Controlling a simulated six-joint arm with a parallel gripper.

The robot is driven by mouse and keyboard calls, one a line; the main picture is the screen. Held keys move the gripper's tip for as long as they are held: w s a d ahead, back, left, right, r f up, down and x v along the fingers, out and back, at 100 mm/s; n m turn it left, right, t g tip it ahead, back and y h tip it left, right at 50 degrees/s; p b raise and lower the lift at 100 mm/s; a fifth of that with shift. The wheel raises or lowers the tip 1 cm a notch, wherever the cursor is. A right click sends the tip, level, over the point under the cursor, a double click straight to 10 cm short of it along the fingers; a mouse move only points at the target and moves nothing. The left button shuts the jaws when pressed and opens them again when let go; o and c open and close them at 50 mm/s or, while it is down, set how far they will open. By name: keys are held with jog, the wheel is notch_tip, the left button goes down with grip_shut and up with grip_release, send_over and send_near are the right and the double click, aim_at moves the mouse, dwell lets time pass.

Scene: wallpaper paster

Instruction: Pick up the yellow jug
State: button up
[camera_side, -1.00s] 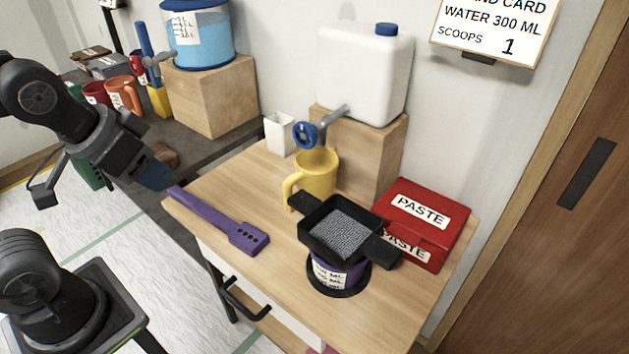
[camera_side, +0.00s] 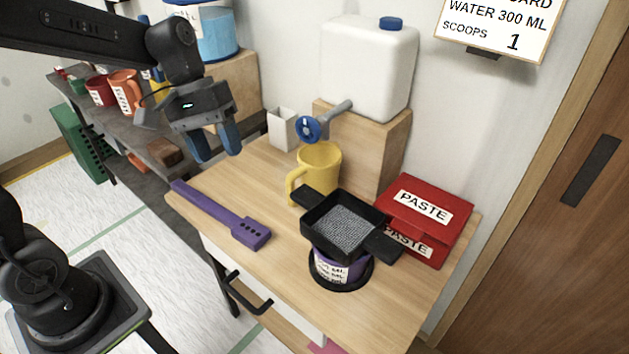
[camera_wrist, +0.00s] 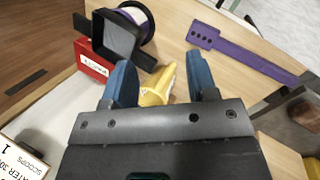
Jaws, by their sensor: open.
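The yellow jug (camera_side: 319,168) stands upright on the wooden table under the blue tap of the white water container, its handle toward the left. My gripper (camera_side: 217,155) is open and empty, with blue fingers pointing down, above the table's back left part and left of the jug, apart from it. In the wrist view the jug (camera_wrist: 157,87) shows between the two open fingers (camera_wrist: 163,85), farther off, with its lower part hidden behind my gripper body.
A black sieve (camera_side: 345,226) sits over a purple container (camera_side: 338,268) just in front of the jug. A purple spatula (camera_side: 222,215) lies at left. A red paste box (camera_side: 428,218) is at right. The tap (camera_side: 308,128) hangs close above the jug. A white cup (camera_side: 283,128) stands behind.

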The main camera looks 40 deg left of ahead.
jog(key=w+a+f+n+h, duration=0.4)
jog(key=w+f, duration=0.1)
jog(key=f, duration=0.2)
jog(key=w+a+f+n+t+h, duration=0.1)
jog(key=w+a+f+n+h, duration=0.3)
jog(key=f, duration=0.4)
jog(key=w+a+f+n+t+h, duration=0.1)
jog(key=w+a+f+n+h, duration=0.2)
jog(key=w+f+n+h, duration=0.2)
jog(key=shift+w+a+f, duration=0.2)
jog(key=shift+w+f, duration=0.2)
jog(key=shift+f, duration=0.25)
jog(key=shift+w+a+f, duration=0.2)
jog(key=shift+w+f, duration=0.15)
jog(key=shift+f, duration=0.25)
jog(key=shift+d+f, duration=0.15)
send_near(312, 182)
jog(key=s+d, duration=0.2)
jog(key=s+d+f, duration=0.1)
jog(key=s+d, duration=0.1)
jog(key=shift+s+f, duration=0.1)
jog(key=shift+f, duration=0.15)
jog(key=shift+d+r, duration=0.15)
jog(key=shift+d, duration=1.2)
jog(key=shift+d+r, duration=0.1)
jog(key=shift+d, duration=1.3)
grip_shut()
